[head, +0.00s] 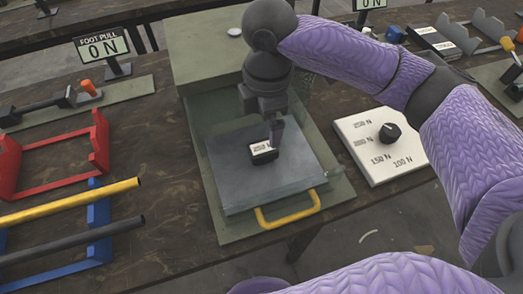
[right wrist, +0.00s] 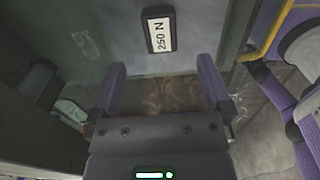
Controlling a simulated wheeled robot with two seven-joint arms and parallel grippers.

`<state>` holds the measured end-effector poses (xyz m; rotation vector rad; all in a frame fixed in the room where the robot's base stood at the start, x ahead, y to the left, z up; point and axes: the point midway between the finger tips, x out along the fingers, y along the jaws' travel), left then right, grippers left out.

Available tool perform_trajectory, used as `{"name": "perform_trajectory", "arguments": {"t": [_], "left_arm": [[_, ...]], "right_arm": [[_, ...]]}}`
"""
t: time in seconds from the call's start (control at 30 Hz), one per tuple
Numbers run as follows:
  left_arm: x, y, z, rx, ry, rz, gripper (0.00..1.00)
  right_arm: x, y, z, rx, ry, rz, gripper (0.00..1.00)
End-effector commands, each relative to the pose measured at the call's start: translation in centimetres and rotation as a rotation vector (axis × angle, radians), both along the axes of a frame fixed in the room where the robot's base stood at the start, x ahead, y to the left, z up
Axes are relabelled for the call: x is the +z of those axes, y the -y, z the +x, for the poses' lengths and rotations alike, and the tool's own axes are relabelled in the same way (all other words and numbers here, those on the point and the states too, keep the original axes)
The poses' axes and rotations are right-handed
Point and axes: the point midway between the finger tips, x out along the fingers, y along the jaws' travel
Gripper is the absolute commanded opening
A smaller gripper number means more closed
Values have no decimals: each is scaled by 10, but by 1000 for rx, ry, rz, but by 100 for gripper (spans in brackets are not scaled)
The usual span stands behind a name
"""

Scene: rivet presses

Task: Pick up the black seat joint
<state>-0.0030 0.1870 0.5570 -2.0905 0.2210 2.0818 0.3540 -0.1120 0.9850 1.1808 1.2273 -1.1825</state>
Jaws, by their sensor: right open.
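A small black block (head: 263,157) with a white "250 N" label lies on the grey plate (head: 240,185) of the green press in the head view. It is the only black piece on the plate, and I take it for the black seat joint. In the right wrist view the block (right wrist: 159,32) is at the top middle, beyond the fingertips. My right gripper (head: 274,130) points down over the plate, just behind the block. Its fingers (right wrist: 163,80) are spread apart with nothing between them. Whether a finger touches the block cannot be told. My left gripper is not in view.
Clear guard walls stand around the plate, with a yellow handle (head: 288,210) in front. A white dial panel (head: 375,163) with a black knob is at right. Red (head: 50,180) and blue (head: 97,222) frames, a yellow tube (head: 70,201) and a dark tube (head: 75,240) are at left.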

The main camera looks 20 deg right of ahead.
Motion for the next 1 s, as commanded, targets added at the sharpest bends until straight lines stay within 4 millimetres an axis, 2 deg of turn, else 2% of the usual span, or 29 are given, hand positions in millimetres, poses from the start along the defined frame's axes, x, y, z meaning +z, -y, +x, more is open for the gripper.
{"name": "perform_trajectory", "arguments": {"t": [0.03, 0.27, 0.47, 0.67, 1.0], "left_arm": [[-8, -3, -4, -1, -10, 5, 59], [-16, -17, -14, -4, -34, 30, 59], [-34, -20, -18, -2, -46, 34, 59], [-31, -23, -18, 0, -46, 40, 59], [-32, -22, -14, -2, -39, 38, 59]], "right_arm": [[-15, 0, 0, 0, -4, -1, 100], [-38, 0, 0, -1, -2, 0, 100], [-77, 0, 0, -1, -3, -1, 100], [-76, 0, 0, -1, 1, 0, 100], [-75, 0, 0, 0, 1, 0, 30]]}}
